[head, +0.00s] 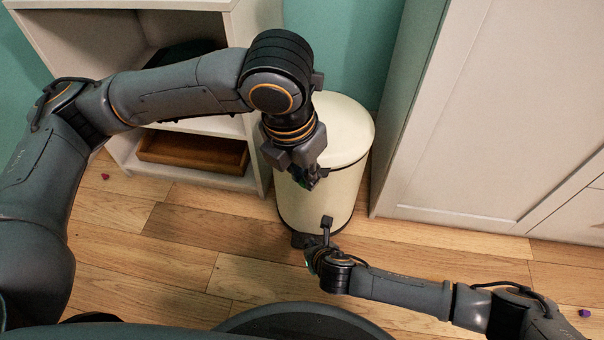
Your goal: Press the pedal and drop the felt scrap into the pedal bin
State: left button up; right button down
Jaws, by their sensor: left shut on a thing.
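The cream pedal bin (345,190) stands upright on the floor between the shelf unit and the white cabinet. Its round lid (345,130) looks closed. My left gripper (312,183) points down in front of the bin, below lid height in the picture, and covers part of its wall. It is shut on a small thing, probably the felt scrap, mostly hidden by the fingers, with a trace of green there. My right gripper (312,240) is low at the bin's front base. It hides the pedal, and I cannot tell whether it touches it or how wide its jaws are.
A pale shelf unit (185,126) stands at left, with a wooden tray (192,150) on its lowest shelf. A large white cabinet (500,110) stands close at right. A small red bit (105,176) and a purple bit (584,312) lie on the wooden floor (180,250).

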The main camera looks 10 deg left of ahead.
dwell(0.3)
jog(key=shift+x, duration=1.7)
jog(key=shift+f, duration=1.35)
jog(key=shift+r, duration=0.1)
pick_arm(q)
jog(key=shift+w, duration=0.1)
